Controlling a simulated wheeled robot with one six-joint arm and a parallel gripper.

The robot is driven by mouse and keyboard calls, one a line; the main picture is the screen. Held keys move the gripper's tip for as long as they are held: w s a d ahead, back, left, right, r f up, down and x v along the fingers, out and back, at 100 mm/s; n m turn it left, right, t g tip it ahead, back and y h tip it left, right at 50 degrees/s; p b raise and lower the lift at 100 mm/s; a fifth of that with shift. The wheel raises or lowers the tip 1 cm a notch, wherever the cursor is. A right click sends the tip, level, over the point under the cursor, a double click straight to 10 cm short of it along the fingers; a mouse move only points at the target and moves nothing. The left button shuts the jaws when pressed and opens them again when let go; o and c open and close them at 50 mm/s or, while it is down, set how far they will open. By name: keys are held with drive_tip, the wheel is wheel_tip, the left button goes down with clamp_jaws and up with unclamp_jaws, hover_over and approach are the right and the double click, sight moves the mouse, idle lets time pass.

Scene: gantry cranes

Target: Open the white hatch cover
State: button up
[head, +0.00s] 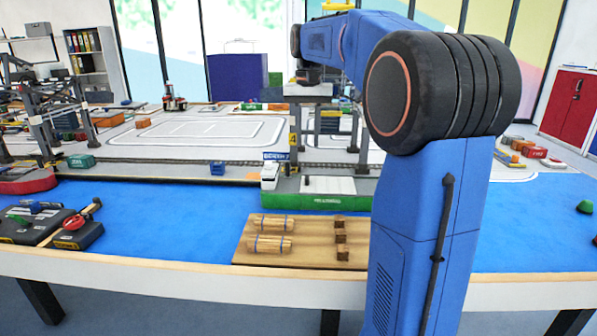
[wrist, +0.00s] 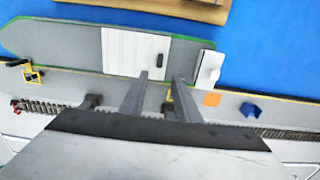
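The white hatch cover (wrist: 136,52) is a ribbed panel with a small black handle (wrist: 159,60) near its right edge. It lies flat on the grey deck of a green-edged ship (wrist: 70,45), which sits beside the blue water area. In the head view the cover (head: 328,185) shows as a pale panel on the green ship (head: 310,202). My gripper (wrist: 161,76) is open and empty. In the wrist view its two fingers point toward the handle, with a gap between them. I cannot tell its height above the cover. In the head view the gripper is hard to make out.
A white ship's cabin (wrist: 209,68) stands right of the hatch. A rail track (head: 230,162) runs along the quay behind the ship. A wooden board (head: 262,226) with log bundles and blocks lies in front. A blue block (head: 217,168) sits on the quay. Blue water area at left is mostly clear.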

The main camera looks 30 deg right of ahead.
sight(307, 177)
wheel_tip(307, 177, down, 12)
drive_tip(key=shift+r, duration=0.1)
idle(0.5)
clamp_jaws()
